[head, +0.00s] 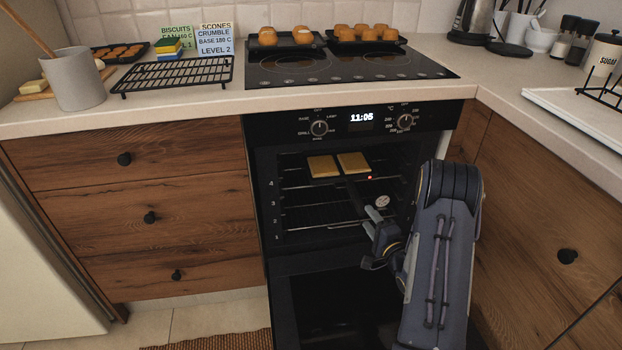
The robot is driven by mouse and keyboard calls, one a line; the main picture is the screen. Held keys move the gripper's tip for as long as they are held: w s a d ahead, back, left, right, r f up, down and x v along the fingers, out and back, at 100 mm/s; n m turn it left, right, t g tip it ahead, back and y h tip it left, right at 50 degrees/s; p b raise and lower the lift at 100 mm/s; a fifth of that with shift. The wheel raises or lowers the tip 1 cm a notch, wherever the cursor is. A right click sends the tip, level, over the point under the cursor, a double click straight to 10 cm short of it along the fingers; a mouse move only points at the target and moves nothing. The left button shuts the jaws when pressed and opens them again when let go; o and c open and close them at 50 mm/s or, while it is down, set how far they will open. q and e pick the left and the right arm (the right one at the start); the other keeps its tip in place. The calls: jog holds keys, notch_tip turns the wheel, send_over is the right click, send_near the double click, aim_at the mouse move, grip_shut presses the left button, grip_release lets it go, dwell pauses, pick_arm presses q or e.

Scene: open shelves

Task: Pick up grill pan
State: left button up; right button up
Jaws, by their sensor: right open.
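Two pale yellow slices lie side by side inside the open oven, in its upper part. They appear to rest on a dark pan, which I take as the grill pan; its edges are hard to make out against the black oven. A dark handle-like bar, likely the grill pan's handle (355,197), runs from below the slices toward the front. My right gripper (368,246) is open at the oven's mouth, just below and in front of the bar's near end. I cannot tell whether they touch. My left gripper is out of view.
The oven door (345,305) hangs open below. A round gauge (382,201) sits inside the oven near my gripper. Wire racks line the oven. Trays of buns stand on the hob (350,68). A black cooling rack (175,76) is on the left counter.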

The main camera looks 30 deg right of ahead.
aim_at(350, 193)
jog(key=shift+w, duration=0.35)
jog(key=w, duration=0.2)
jog(key=w+b, duration=0.1)
jog(key=w, duration=0.4)
jog(key=shift+d+r+b, duration=0.2)
jog(key=shift+d+b, duration=0.05)
jog(key=shift+b, duration=0.05)
grip_shut()
jog(key=shift+w+r, duration=0.1)
jog(key=shift+r, duration=0.05)
